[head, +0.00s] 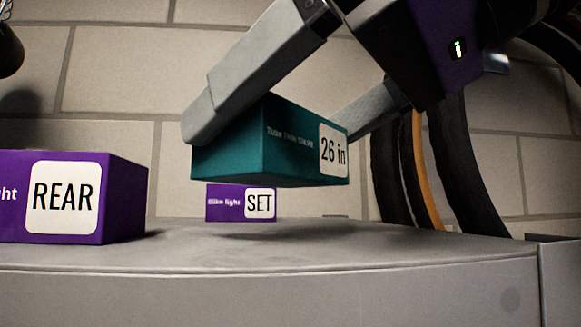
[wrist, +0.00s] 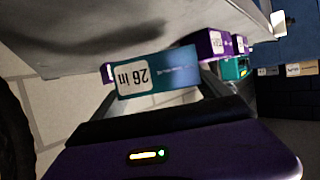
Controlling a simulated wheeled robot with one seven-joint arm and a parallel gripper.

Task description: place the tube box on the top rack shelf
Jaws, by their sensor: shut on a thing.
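The tube box (head: 255,140) is teal with a white "26 in" label and hangs slightly tilted above the grey shelf top (head: 330,258). My gripper (head: 272,128) is shut on it, one finger along its near left side and the other behind its right side. A gap shows between the box's underside and the shelf. In the wrist view, the tube box (wrist: 158,72) appears upside down between the fingers, with the shelf surface (wrist: 120,40) across the top.
A purple "REAR" light box (head: 70,198) stands on the shelf at left. A smaller purple "SET" box (head: 240,203) is behind and below the tube box. Dark tyres (head: 390,175) hang at right by the brick wall. The shelf's front middle is clear.

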